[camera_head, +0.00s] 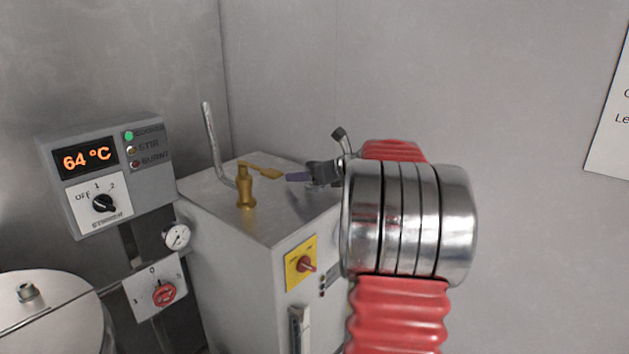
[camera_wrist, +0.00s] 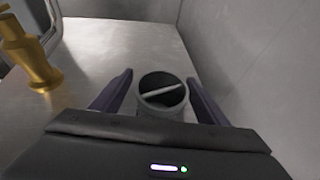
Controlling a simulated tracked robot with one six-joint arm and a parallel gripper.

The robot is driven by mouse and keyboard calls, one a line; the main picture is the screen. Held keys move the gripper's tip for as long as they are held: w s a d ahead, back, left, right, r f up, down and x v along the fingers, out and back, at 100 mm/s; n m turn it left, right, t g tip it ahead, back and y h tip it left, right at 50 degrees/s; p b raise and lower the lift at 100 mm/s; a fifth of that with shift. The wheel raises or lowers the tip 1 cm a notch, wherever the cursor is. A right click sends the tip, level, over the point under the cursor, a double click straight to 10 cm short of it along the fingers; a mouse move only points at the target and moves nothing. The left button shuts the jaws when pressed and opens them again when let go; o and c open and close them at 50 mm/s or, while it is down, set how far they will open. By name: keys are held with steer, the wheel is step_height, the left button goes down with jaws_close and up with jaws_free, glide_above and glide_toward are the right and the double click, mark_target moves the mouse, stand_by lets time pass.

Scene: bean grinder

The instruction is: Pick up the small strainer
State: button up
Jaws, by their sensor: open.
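The small strainer (camera_wrist: 163,93) appears in the wrist view as a short grey round cup with a pale bar across its dark opening. It stands on the metal top of the grey cabinet. My gripper (camera_wrist: 158,88) is open, with one dark purple finger on each side of the cup. I cannot tell whether either finger touches it. The cup's lower part is hidden behind my gripper's body. In the head view my gripper (camera_head: 300,176) is over the cabinet top, and my arm hides the strainer there.
A brass fitting (camera_head: 246,190) with a bent metal pipe (camera_head: 213,140) stands left of my gripper on the cabinet top (camera_head: 268,222). A control box (camera_head: 105,170) reading 64 °C is further left. Walls close in behind and to the right. The cabinet top's front is clear.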

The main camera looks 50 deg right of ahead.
steer(key=shift+w, duration=0.1)
steer(key=shift+c, duration=0.3)
steer(key=c, duration=1.1)
step_height(320, 180, up, 10)
stand_by(0.5)
